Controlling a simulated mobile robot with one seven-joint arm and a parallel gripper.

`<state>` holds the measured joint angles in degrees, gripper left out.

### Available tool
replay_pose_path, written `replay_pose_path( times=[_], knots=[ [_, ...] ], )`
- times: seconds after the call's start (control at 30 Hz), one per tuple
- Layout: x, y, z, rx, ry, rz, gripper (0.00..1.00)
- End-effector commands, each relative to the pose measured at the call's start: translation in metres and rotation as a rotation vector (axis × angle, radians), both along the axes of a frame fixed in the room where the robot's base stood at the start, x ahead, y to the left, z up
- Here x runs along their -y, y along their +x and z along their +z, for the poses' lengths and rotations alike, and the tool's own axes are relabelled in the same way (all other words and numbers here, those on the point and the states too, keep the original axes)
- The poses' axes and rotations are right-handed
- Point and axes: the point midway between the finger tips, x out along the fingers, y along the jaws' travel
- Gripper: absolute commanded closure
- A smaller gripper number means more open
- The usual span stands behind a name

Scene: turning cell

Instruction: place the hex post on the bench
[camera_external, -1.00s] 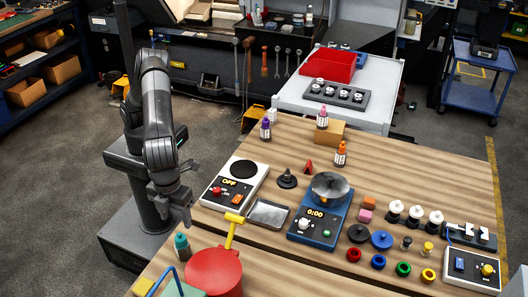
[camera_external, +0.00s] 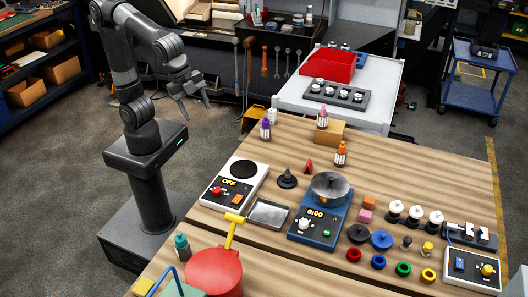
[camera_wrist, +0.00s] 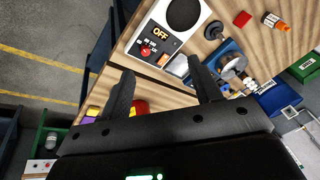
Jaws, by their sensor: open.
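My gripper (camera_external: 197,102) is raised left of the wooden bench (camera_external: 385,172), clear of everything on it. In the wrist view its two fingers (camera_wrist: 163,88) are apart with nothing between them. I cannot tell for sure which thing is the hex post. Two small upright pieces, a dark one (camera_external: 406,243) and a yellow-topped one (camera_external: 428,248), stand at the bench's right front.
Bottles (camera_external: 341,153) stand behind. Bare wood shows at the back right.

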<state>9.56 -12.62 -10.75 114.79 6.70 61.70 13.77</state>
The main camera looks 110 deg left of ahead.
Motion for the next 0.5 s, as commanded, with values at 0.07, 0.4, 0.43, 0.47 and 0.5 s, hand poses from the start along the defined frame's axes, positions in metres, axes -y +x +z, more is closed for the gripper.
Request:
replay_pose_path(
  times=[0.07,0.4,0.43,0.47,0.5],
  knots=[
    [-0.028,-0.023,-0.001,0.031,-0.032,0.092,0.42],
    [-0.106,-0.111,-0.033,0.143,-0.202,0.444,0.42],
    [-0.110,-0.117,-0.036,0.151,-0.216,0.468,0.42],
    [-0.113,-0.123,-0.040,0.158,-0.229,0.489,0.42],
    [-0.117,-0.129,-0.043,0.165,-0.243,0.513,0.42]
  ],
)
